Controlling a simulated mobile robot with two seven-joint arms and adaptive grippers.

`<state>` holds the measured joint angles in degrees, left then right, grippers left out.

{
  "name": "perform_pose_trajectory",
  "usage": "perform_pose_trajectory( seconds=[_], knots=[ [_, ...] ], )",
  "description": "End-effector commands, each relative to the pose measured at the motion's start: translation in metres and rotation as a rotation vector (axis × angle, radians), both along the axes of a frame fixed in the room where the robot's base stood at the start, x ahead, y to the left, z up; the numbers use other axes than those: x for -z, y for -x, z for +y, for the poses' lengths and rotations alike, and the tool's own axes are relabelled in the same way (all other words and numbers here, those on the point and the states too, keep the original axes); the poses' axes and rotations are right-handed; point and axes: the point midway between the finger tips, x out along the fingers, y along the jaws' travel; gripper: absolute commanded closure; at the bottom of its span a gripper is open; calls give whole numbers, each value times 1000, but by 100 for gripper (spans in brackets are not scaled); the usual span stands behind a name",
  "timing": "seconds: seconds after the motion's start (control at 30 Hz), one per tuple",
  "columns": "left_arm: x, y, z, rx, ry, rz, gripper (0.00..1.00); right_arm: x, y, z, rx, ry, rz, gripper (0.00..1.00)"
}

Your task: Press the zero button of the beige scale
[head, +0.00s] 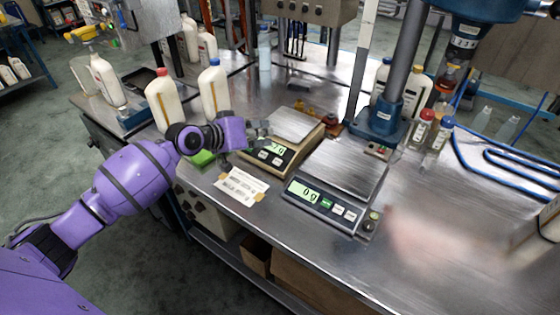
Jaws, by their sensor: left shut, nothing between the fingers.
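The beige scale (310,139) stands on the metal bench, with a silver pan and a lit green display (277,148) that my left gripper partly covers. Its front panel has small buttons (276,160) just below the display. My left gripper (265,130) is shut and empty, reaching in from the left over the left front of the beige scale. I cannot tell whether its fingertips touch the scale. My right gripper is not in view.
A grey scale (345,168) reading 0 g stands right of the beige one. A paper label (241,186) lies in front. Bottles with red (163,98) and blue (214,90) caps stand behind my left arm. A blue press stand (383,122) is behind the scales.

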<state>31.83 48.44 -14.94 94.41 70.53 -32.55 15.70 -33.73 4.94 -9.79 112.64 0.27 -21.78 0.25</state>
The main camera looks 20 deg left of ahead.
Motion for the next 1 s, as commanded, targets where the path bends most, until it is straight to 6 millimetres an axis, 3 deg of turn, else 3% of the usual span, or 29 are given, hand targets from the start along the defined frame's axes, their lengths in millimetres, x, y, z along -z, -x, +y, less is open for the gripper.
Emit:
perform_pose_trajectory(
  seconds=[0.37,0.73,1.0],
  knots=[
    [7,-1,-1,-1,0,2,100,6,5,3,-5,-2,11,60],
    [58,-16,-6,0,1,8,100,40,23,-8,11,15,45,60],
    [80,-26,-10,0,0,3,100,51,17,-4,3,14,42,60]
  ],
)
